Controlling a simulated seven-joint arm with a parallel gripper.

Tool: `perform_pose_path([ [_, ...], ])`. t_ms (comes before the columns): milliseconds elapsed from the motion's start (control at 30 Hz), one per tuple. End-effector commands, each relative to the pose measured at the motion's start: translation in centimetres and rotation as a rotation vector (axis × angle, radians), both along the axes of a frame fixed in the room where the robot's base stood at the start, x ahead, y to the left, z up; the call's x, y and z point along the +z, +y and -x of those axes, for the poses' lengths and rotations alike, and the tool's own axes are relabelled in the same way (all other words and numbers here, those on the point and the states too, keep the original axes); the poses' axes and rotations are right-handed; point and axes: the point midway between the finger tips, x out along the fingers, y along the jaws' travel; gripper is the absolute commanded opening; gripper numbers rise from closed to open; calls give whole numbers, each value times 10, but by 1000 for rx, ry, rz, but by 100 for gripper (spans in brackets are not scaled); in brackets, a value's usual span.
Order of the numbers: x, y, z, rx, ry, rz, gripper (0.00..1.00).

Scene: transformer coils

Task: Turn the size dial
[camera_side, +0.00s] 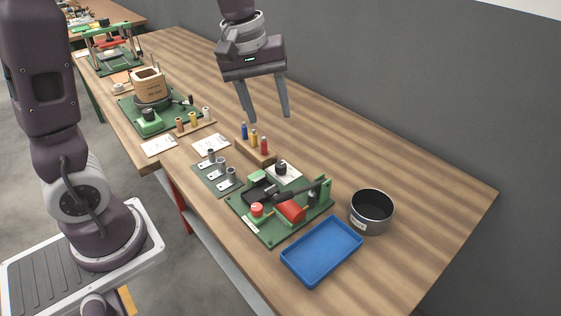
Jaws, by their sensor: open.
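A black round knob (281,167) stands on a small white plate at the back of the green press base (271,238); it looks like the size dial, but its markings are too small to read. My gripper (268,118) points down with its two long grey fingers spread apart and nothing between them. It is above the wooden table, higher than the knob and clear of it. The press on the green base has a black lever, a red cylinder (292,211) and a red button (257,209).
A wooden block with coloured pegs (258,158) stands just behind the knob. A grey plate with metal cylinders (217,181) lies to the left. A blue tray (321,252) and a dark metal pot (371,211) are at the right. The table's right end is clear.

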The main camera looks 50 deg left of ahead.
Motion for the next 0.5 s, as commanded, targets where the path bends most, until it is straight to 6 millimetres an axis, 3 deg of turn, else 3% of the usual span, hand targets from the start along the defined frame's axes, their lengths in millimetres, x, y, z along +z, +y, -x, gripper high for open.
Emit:
perform_pose_path([
  [33, -30, 13, -26, 112, 60, 10, 51],
  [100, -70, 31, -54, 266, 122, 13, 51],
  [200, -120, 52, -78, 434, 182, 0, 51],
  [300, -152, 65, -89, 529, 213, -16, 51],
  [500, -184, 70, -91, 570, 228, -23, 51],
])
